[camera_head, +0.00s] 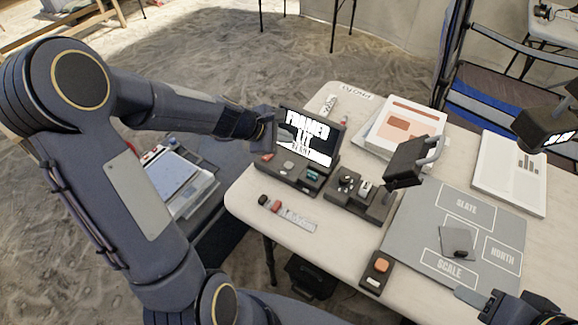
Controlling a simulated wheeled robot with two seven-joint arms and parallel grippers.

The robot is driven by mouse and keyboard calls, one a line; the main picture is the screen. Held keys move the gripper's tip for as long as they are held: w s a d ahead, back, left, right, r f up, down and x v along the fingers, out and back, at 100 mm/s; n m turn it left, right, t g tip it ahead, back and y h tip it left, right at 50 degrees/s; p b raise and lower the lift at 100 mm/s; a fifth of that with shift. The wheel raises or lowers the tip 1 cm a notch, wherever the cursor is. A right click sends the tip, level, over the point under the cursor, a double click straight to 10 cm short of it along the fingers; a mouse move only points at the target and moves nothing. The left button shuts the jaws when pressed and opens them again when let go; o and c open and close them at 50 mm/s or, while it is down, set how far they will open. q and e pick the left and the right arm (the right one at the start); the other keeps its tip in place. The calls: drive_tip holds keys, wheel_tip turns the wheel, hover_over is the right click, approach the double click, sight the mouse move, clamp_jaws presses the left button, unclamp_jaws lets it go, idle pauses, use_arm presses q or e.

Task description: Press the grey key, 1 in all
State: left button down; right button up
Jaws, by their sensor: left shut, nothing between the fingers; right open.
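A dark console (290,178) with a screen (308,138) stands at the table's far left side. A row of keys sits on its sloped front below the screen. The grey key (288,165) lies between a red key (268,156) and a teal key (312,174). My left gripper (270,144) is shut and empty, beside the screen's left edge and above the red key end; whether it touches anything I cannot tell. My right gripper (484,302) is open at the lower right, over the front edge of the grey board, with much of it cut off.
A grey board (410,218) with labelled zones fills the right of the table, with a dark piece (457,240) on it. A block with an orange button (381,265) stands near the front. A second dark stand (372,206) is right of the console. Papers (507,172) lie behind.

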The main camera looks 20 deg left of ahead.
sight(285, 166)
use_arm(q)
wheel_tip(285, 166, down, 8)
drive_tip(key=b, duration=0.6)
drive_tip(key=shift+r+b, duration=0.15)
drive_tip(key=shift+b, duration=0.15)
idle(1.4)
drive_tip(key=shift+f+b, duration=0.4)
drive_tip(key=shift+f+b, duration=0.5)
idle(0.5)
drive_tip(key=shift+r, duration=0.1)
drive_tip(key=shift+r+p, duration=0.8)
wheel_tip(285, 166, up, 5)
drive_tip(key=p, duration=0.4)
drive_tip(key=shift+r+p, duration=0.1)
drive_tip(key=shift+p, duration=0.3)
